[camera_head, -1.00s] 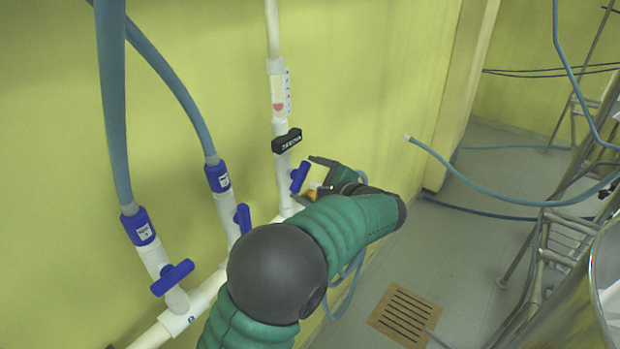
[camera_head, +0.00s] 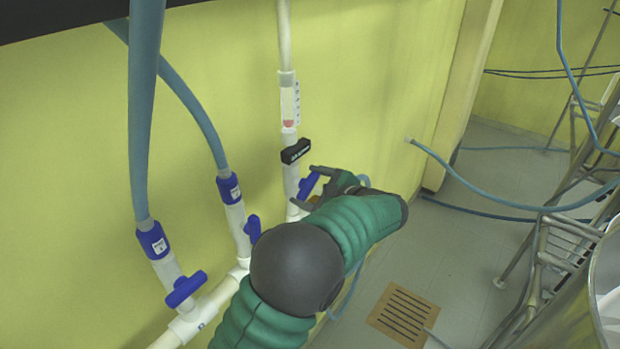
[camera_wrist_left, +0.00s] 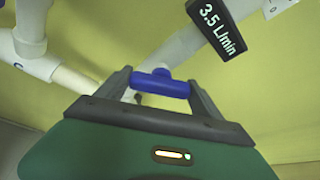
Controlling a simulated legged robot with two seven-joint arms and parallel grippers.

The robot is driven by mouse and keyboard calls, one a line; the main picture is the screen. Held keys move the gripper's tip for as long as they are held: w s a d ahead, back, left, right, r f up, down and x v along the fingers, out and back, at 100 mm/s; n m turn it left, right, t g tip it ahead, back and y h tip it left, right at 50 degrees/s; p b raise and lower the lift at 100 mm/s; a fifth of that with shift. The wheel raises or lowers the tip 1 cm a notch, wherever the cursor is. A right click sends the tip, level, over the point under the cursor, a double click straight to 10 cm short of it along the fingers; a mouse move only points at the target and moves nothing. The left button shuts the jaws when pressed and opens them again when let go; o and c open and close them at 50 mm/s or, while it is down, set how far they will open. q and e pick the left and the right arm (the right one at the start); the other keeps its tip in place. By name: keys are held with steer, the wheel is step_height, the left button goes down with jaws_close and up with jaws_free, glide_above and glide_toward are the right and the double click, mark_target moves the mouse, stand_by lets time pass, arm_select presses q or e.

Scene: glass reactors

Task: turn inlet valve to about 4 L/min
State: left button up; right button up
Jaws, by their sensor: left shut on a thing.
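The inlet valve's blue handle (camera_head: 309,185) sits on the white vertical pipe (camera_head: 291,178) at the middle of the head view. My left gripper (camera_head: 308,187) is shut on this handle, with one finger at each end. In the left wrist view the blue handle (camera_wrist_left: 160,84) lies between the two dark fingers. A black display (camera_wrist_left: 222,28) beside the pipe reads 3.5 L/min there; it is small in the head view (camera_head: 296,151). Above it is a clear flow tube (camera_head: 289,100) with a red float low inside. My right gripper is not in view.
Two more blue-handled valves, left (camera_head: 186,289) and middle (camera_head: 252,228), stand on the white manifold with blue hoses (camera_head: 146,110) above. A loose blue hose (camera_head: 470,185) and a metal frame (camera_head: 560,240) are at the right. A floor drain (camera_head: 403,314) lies below.

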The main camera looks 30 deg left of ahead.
arm_select(q)
steer(key=o, duration=1.1)
steer(key=shift+o, duration=1.2)
steer(key=shift+w, duration=0.1)
steer(key=shift+a+f, duration=0.1)
steer(key=shift+a, duration=0.05)
steer(key=b+v, duration=0.3)
steer(key=v, duration=0.5)
steer(key=b+v, duration=0.3)
steer(key=v, duration=0.6)
steer(key=shift+w, duration=0.2)
steer(key=shift+a, duration=0.1)
